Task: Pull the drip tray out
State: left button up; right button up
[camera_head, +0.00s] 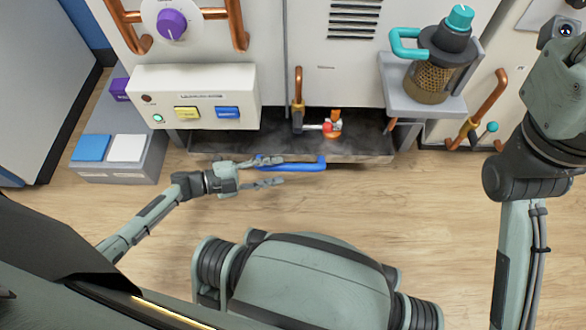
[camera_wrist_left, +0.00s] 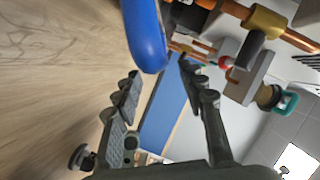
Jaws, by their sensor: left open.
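The drip tray (camera_head: 372,147) is a shallow dark grey tray low under the machine, with a blue bar handle (camera_head: 308,164) on its front. My left gripper (camera_head: 283,172) is open at the left part of the handle, its fingers pointing right. In the left wrist view the rounded blue handle (camera_wrist_left: 147,38) reaches down to the opening between the fingertips of my left gripper (camera_wrist_left: 159,68). Contact cannot be told. My right arm rises along the right side of the head view, and its gripper is outside the picture.
Above the tray are a copper pipe (camera_head: 298,88) with a valve and a small orange-red fitting (camera_head: 333,124). A control box (camera_head: 195,97) overhangs at left, beside a grey box (camera_head: 120,160) on the floor. A filter canister (camera_head: 435,65) stands at right. The wooden floor (camera_head: 410,205) before the tray is clear.

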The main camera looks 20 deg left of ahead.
aim_at(284, 169)
pick_arm(q)
jog(key=b+x, duration=0.1)
jog(key=x, duration=0.5)
jog(key=shift+f, duration=0.1)
jog(key=shift+c, duration=0.5)
grip_shut()
